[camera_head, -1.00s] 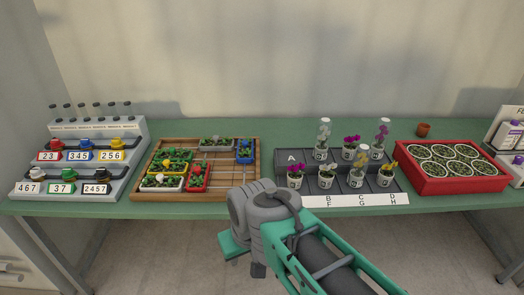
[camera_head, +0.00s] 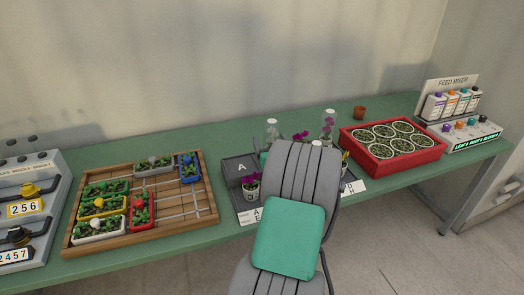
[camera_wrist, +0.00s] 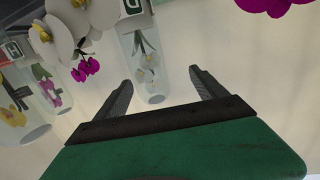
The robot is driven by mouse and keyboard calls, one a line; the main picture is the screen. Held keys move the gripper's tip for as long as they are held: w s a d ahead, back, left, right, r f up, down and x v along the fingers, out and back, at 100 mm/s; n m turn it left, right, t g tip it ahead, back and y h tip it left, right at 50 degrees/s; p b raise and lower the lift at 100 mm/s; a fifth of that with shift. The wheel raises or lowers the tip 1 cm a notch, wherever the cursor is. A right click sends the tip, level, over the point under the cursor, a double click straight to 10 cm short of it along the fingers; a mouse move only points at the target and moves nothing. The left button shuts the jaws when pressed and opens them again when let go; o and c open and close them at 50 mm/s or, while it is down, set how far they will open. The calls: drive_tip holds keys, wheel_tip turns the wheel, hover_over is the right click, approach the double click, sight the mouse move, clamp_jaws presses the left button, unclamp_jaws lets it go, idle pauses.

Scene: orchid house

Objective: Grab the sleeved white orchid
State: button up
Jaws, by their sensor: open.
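The sleeved white orchid (camera_head: 271,128) shows only its clear sleeve top in the head view, behind my arm at the back of the dark stepped rack (camera_head: 236,168). In the wrist view, which looks inverted, a clear sleeve with small white blooms (camera_wrist: 149,70) reaches down from a labelled white pot. My gripper (camera_wrist: 161,77) is open and empty, its fingers pointing toward that sleeve. The sleeve's rim appears between the fingers, nearer the left one; depth is unclear. My arm hides the fingers in the head view.
Large unsleeved white blooms (camera_wrist: 85,30) hang close at upper left in the wrist view. Another sleeved plant with magenta blooms (camera_head: 328,123) stands right of my arm. A magenta orchid (camera_head: 251,183) stands at the rack's front left. A red tray (camera_head: 391,160) sits to the right.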

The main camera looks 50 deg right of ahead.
drive_tip(key=shift+h, duration=0.4)
drive_tip(key=w+d+p, duration=0.1)
drive_tip(key=d, duration=0.1)
drive_tip(key=w+d+p, duration=0.1)
drive_tip(key=w+d, duration=0.1)
drive_tip(key=w+d+r+p, duration=0.1)
drive_tip(key=w+d, duration=0.1)
drive_tip(key=shift+d, duration=0.15)
drive_tip(key=shift+w+d, duration=0.1)
clamp_jaws()
idle(0.4)
